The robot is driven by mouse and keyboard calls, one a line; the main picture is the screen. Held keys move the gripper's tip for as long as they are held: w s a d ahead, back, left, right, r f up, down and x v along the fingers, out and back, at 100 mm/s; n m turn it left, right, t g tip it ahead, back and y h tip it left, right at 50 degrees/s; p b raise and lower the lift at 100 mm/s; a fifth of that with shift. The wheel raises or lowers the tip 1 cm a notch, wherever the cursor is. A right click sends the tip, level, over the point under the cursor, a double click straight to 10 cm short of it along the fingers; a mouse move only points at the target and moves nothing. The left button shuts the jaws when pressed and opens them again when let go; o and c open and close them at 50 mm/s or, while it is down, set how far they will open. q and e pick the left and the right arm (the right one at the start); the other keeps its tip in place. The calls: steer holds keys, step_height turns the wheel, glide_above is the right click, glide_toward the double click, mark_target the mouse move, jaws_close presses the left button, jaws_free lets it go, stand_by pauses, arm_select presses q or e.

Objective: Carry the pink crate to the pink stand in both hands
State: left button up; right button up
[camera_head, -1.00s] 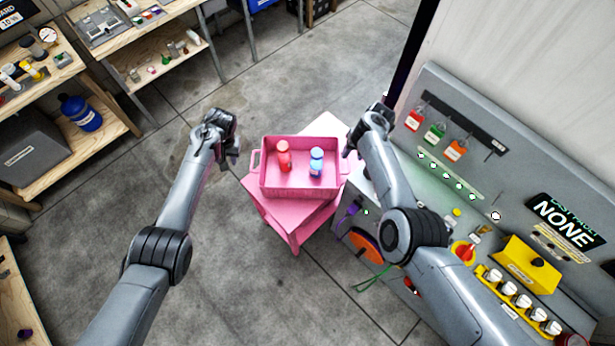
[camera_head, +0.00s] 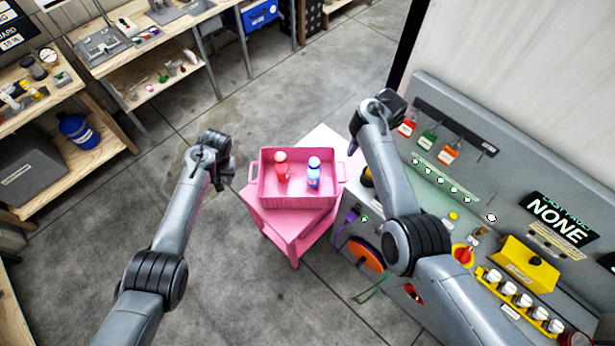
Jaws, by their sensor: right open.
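The pink crate (camera_head: 298,202) sits upright on top of the pink stand (camera_head: 289,232), a little askew to it. Inside the crate stand a red bottle (camera_head: 281,170) and a blue bottle (camera_head: 314,174). The crate's two side handles are visible and free. My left gripper (camera_head: 226,178) is to the left of the crate, apart from its handle; its fingers are too small to read. My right gripper (camera_head: 354,143) is up and right of the right handle, open, empty and apart from the crate.
A grey control panel (camera_head: 460,190) with tags, knobs and a yellow box stands close on the right, beneath my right arm. Wooden shelves (camera_head: 170,90) line the upper left. A blue jug (camera_head: 78,131) sits on a lower shelf. The grey floor left of the stand is clear.

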steer(key=shift+d+r, duration=0.2)
steer(key=shift+r, duration=0.8)
arm_select(q)
step_height(320, 180, up, 7)
steer(key=d+p, duration=0.1)
steer(key=p, duration=0.2)
steer(key=shift+d, duration=0.15)
arm_select(e)
steer(key=shift+r, duration=1.55)
arm_select(q)
steer(key=shift+s+f, duration=0.1)
